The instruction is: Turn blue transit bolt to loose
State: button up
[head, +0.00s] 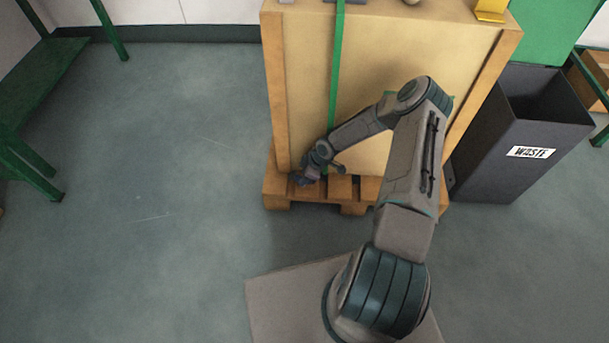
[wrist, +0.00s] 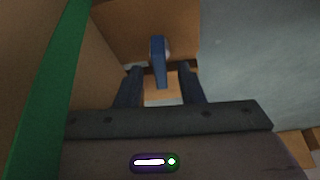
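My gripper (wrist: 161,74) is open, with one dark finger on each side of the bolt's lower end. A gap shows between the bar and each finger, and I see no contact. In the head view my gripper (head: 305,180) is low at the front of the wooden pallet (head: 276,190), under the crate's lower left part. The bolt cannot be made out clearly there.
A tall wooden crate (head: 300,80) with a green strap (head: 336,70) stands on the pallet. The strap also runs down the left of the wrist view (wrist: 50,90). A dark waste bin (head: 510,150) stands at right, green frames (head: 30,165) at left. The left floor is clear.

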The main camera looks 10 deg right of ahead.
jog(key=p+v, duration=0.4)
jog(key=v, duration=0.9)
jog(key=shift+r+p, duration=0.35)
jog(key=shift+r, duration=0.05)
jog(key=shift+d, duration=0.1)
